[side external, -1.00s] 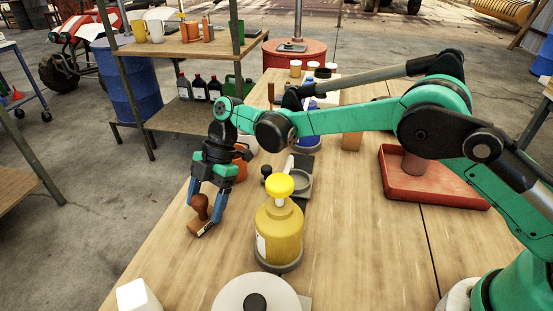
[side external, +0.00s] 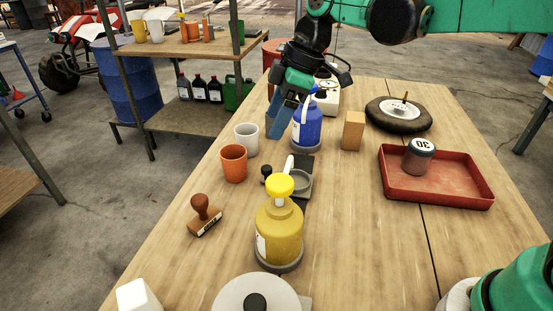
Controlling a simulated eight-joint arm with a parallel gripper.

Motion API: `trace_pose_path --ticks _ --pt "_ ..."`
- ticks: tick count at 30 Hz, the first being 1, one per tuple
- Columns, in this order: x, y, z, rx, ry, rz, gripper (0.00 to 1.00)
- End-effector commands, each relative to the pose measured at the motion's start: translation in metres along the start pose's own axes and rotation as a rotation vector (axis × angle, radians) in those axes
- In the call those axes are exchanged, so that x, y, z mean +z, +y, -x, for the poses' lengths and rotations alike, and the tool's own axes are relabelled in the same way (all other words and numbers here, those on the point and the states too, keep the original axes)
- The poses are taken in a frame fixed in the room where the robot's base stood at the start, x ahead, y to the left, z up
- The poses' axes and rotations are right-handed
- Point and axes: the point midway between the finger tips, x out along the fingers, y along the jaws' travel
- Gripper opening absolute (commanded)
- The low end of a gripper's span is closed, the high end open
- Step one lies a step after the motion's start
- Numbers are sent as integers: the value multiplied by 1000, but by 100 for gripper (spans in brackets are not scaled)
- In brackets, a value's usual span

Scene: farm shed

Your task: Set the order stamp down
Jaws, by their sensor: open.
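The order stamp (side external: 204,215) has a brown wooden knob handle and a block base with a pale label on its side. It stands upright on the wooden table (side external: 345,245), near the table's left edge and left of the yellow bottle. My gripper (side external: 278,128) is up and farther back, beside the blue bottle, well apart from the stamp. Its blue fingers point down and hold nothing that I can see. One finger partly overlaps the other, so the gap is hard to see.
A yellow bottle (side external: 279,236), orange cup (side external: 234,163), white cup (side external: 246,139) and blue bottle (side external: 306,128) stand along the left half. A wooden block (side external: 353,131), wheel (side external: 398,115) and red tray (side external: 440,194) with a weight (side external: 419,156) are rightward.

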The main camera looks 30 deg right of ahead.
Motion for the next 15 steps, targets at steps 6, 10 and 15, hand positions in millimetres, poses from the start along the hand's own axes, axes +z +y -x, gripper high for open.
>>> trace_pose_path --ticks 6,10,15 --pt "67 -26 28 244 37 -455 70" --pt "104 -42 29 370 99 -691 70" --pt "136 -55 23 473 179 -890 70"
